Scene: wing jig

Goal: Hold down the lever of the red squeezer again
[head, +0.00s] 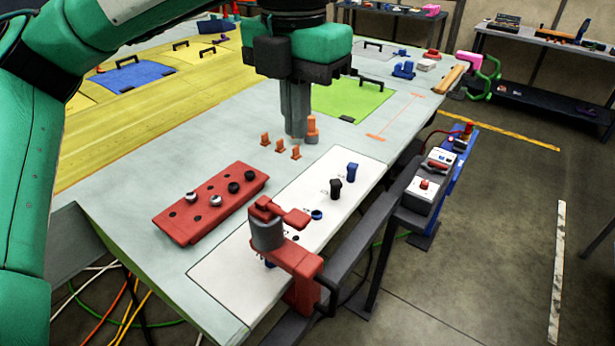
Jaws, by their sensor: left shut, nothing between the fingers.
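The red squeezer (298,262) stands at the near edge of the white plate, clamped at the bench edge. It has a grey cylinder (267,234) and a red lever (285,213) on top. I cannot tell how far down the lever is. My left gripper (297,134) points down, shut and empty, over the bench behind the squeezer and well apart from its lever. A small orange peg piece (312,131) stands right beside its fingertips; whether they touch is unclear. My right gripper is not in view.
A red block with holes (212,205) holding silver and black balls lies left of the squeezer. Several small orange pieces (281,146) stand behind it. Black (336,188) and blue (352,171) knobs stand on the white plate (228,280). A side rail with a switch box (424,186) runs at right.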

